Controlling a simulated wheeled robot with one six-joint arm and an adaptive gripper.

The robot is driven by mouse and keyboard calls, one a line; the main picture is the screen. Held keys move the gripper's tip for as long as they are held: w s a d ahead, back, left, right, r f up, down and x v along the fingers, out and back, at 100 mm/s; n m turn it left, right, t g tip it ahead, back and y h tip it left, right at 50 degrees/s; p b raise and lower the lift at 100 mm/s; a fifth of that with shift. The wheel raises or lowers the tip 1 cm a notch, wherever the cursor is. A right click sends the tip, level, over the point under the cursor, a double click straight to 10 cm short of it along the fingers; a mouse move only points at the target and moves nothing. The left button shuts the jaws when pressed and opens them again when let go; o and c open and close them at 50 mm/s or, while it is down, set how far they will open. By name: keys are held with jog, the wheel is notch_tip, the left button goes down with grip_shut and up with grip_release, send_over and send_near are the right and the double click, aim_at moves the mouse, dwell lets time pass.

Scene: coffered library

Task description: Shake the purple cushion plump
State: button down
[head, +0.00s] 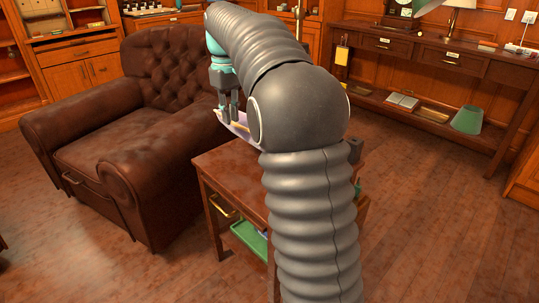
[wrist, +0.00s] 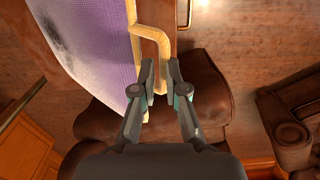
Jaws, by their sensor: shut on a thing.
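The purple cushion (wrist: 98,38) fills the upper left of the wrist view, with a yellow edge and a yellow loop (wrist: 152,32) on its side. My gripper (wrist: 160,78) is shut on that loop, which passes between its fingertips. In the head view my gripper (head: 230,108) points down near the armchair's right arm, above the small table's back left corner. A sliver of the cushion (head: 227,120) shows below it there; my arm hides the rest. I cannot tell whether the cushion touches anything.
A brown leather armchair (head: 85,150) stands at left. A small wooden table (head: 225,172) with a brass-handled drawer and a green tray (head: 249,238) below is in front. A long console (head: 440,62) stands at the back right. The floor at right is clear.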

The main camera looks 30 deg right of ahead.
notch_tip(320, 180, up, 11)
jog(key=d, duration=0.2)
jog(key=shift+w+r, duration=0.2)
jog(key=shift+w, duration=0.1)
dwell(0.3)
jog(key=shift+d, duration=0.1)
dwell(1.1)
